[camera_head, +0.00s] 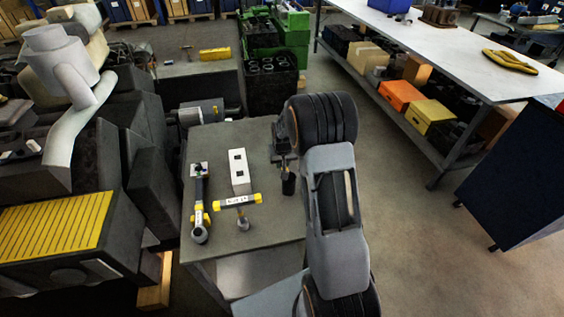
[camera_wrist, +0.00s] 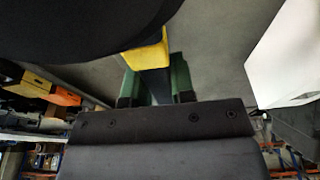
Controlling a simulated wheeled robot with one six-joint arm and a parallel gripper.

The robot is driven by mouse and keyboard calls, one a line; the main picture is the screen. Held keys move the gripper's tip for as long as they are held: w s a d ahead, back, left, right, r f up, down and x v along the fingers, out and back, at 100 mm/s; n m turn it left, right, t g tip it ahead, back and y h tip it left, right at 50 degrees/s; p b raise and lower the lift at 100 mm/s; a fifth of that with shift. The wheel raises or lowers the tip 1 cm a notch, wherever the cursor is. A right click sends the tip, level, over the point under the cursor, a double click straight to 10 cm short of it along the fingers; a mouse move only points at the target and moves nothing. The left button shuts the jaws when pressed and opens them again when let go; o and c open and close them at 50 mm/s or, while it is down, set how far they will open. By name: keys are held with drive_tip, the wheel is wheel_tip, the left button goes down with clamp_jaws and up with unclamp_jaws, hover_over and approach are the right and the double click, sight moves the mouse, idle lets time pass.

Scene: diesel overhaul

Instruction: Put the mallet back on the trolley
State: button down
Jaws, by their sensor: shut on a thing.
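The mallet shows in the wrist view as a large black head at top left, a yellow collar (camera_wrist: 147,56) and a dark handle. The green-padded fingers of my gripper (camera_wrist: 156,88) are shut on that handle. In the head view my gripper (camera_head: 283,158) is by the right edge of the grey trolley top (camera_head: 266,212). A dark cylindrical part (camera_head: 288,184) hangs below it, seemingly part of the mallet. My arm hides some of this, and I cannot tell whether the mallet touches the trolley.
On the trolley are a white block with two dark squares (camera_head: 239,170), a black-and-yellow tool (camera_head: 200,205) and a yellow T-handled tool (camera_head: 239,204). The front-right trolley top is clear. The engine (camera_head: 105,150) stands left; a long workbench (camera_head: 455,60) stands right, across open floor.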

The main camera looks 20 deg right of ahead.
drive_tip(key=shift+b+x, duration=0.65)
drive_tip(key=shift+x, duration=0.2)
drive_tip(key=c, duration=0.9)
unclamp_jaws()
drive_tip(key=shift+s, duration=0.2)
